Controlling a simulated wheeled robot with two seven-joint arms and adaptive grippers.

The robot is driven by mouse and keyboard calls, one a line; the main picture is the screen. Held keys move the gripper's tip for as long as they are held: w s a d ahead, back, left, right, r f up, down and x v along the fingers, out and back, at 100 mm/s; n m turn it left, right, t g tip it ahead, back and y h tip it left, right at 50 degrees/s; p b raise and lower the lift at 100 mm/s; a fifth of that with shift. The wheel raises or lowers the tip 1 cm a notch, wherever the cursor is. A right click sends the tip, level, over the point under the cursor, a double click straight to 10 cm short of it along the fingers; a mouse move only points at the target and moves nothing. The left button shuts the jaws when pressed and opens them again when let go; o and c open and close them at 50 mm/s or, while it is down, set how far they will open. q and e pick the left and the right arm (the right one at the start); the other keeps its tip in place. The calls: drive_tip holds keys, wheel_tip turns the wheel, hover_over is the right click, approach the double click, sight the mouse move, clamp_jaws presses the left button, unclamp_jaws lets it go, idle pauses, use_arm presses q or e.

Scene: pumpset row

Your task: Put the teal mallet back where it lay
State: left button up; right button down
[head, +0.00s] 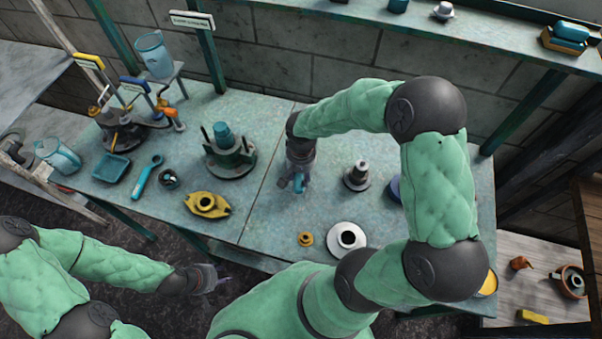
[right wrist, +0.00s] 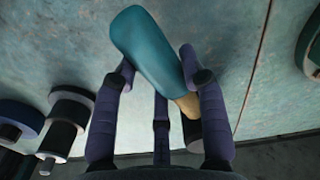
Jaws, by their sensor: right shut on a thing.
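The teal mallet (right wrist: 147,45) is between the fingers of my right gripper (right wrist: 160,85) in the right wrist view. Its teal head points up and left, and a short piece of tan handle (right wrist: 189,106) shows by the right finger. In the head view my right gripper (head: 297,184) points down over the middle of the teal bench (head: 265,215), with a little of the mallet showing. Whether the mallet touches the bench I cannot tell. My left gripper (head: 208,279) is low, in front of the bench's front edge and away from the mallet; its fingers are too small to read.
Left of my right gripper stand a flanged pump part (head: 230,158) and a yellow flange (head: 207,204). To its right is a dark stepped part (head: 357,176). A white disc (head: 347,238) and a small brass ring (head: 305,239) lie near the front. Bench around the gripper is bare.

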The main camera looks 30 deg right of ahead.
drive_tip(key=shift+f+b, duration=0.35)
drive_tip(key=c, duration=0.6)
unclamp_jaws()
drive_tip(key=shift+r, duration=0.1)
drive_tip(key=shift+r+p, duration=1.15)
drive_tip(key=shift+r, duration=0.3)
wheel_tip(320, 180, up, 12)
drive_tip(key=shift+f, duration=0.1)
